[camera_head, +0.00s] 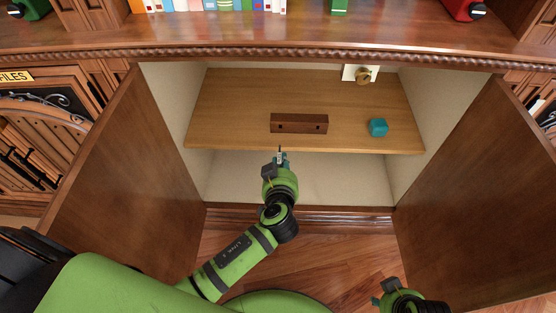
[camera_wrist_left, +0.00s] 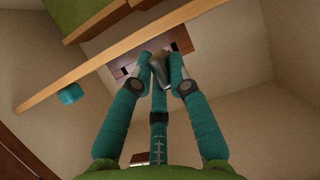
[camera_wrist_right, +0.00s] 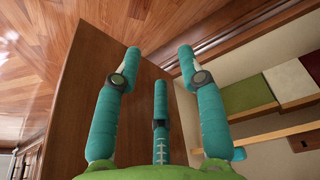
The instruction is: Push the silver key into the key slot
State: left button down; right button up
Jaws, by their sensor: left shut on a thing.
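A brown wooden block (camera_head: 299,123) with two small dark holes in its front face sits on the cabinet shelf. In the left wrist view the block (camera_wrist_left: 183,38) is partly hidden behind my fingers, with a dark hole on either side of them. My left gripper (camera_head: 280,156) is in front of and below the block, near the shelf's front edge. It is shut on a greyish silver piece, the silver key (camera_wrist_left: 160,70), which points toward the block. I cannot tell whether its tip touches the block. My right gripper (camera_wrist_right: 160,52) is open and empty, low at the right.
A teal cube (camera_head: 378,127) stands on the shelf (camera_head: 235,105), right of the block. A brass knob on a white plate (camera_head: 363,75) is at the back. Open cabinet doors stand at left (camera_head: 135,185) and right (camera_head: 480,200). The space under the shelf looks empty.

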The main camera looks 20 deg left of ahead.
jog(key=shift+r, duration=0.15)
pick_arm(q)
jog(key=shift+w, duration=0.1)
jog(key=w, duration=0.1)
jog(key=w+a+b, duration=0.1)
jog(key=w, duration=0.3)
jog(key=shift+w+a, duration=0.15)
jog(key=shift+a, duration=0.15)
pick_arm(e)
jog(key=v, duration=0.3)
jog(key=shift+r, duration=0.15)
pick_arm(q)
jog(key=shift+r, duration=0.1)
dwell(0.3)
jog(key=shift+b, duration=0.35)
pick_arm(e)
jog(key=shift+w, duration=0.25)
